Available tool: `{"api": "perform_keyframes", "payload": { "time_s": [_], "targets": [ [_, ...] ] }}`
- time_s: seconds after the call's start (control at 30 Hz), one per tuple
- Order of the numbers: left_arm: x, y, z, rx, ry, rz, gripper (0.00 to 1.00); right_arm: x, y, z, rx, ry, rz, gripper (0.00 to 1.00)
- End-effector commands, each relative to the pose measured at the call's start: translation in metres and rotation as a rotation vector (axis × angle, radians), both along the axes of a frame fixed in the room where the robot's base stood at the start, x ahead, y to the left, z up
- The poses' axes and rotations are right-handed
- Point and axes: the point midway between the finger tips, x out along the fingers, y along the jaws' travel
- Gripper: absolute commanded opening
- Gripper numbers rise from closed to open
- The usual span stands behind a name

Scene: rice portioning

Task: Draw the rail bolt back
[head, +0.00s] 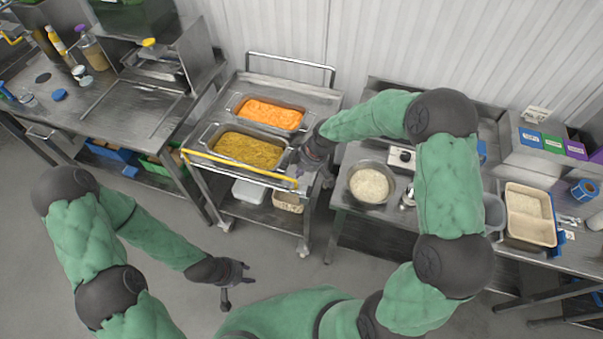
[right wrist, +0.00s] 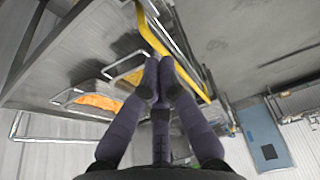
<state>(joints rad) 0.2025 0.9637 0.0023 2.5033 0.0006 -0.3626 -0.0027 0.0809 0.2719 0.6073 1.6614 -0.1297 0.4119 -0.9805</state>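The yellow rail (head: 238,169) runs along the front edge of a steel cart (head: 325,98). The yellow rail also shows in the right wrist view (right wrist: 147,28), just beyond my fingertips. I cannot make out the bolt itself; it may be hidden by my fingers. My right gripper (head: 297,163) is at the cart's front right corner, close to the rail's right end. In the right wrist view its fingertips (right wrist: 160,70) come close together; whether they hold anything is not visible. My left gripper (head: 236,285) is open and empty above the floor, in front of the cart.
The cart bears a pan of orange food (head: 268,114) and a pan of yellow food (head: 248,149). A steel counter (head: 135,115) stands at left. At right, a bowl of rice (head: 370,185) stands on another counter. Floor before the cart is clear.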

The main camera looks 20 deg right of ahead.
Motion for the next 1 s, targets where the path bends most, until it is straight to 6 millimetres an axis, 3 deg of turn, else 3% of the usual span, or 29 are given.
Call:
{"api": "perform_keyframes", "payload": {
  "time_s": [0.57,0.8,1.0],
  "targets": [
    [0.000,0.000,0.001,0.000,0.000,0.000,0.40,0.016,0.027,-0.092,0.001,0.005,-0.002,0.00],
    [0.000,0.000,0.009,0.000,0.000,0.000,0.40,0.000,0.001,-0.091,0.002,0.002,-0.005,0.00],
    [0.000,0.000,0.011,0.000,0.000,0.000,0.40,-0.005,-0.006,-0.092,0.001,0.002,-0.003,0.00]
  ]
}}
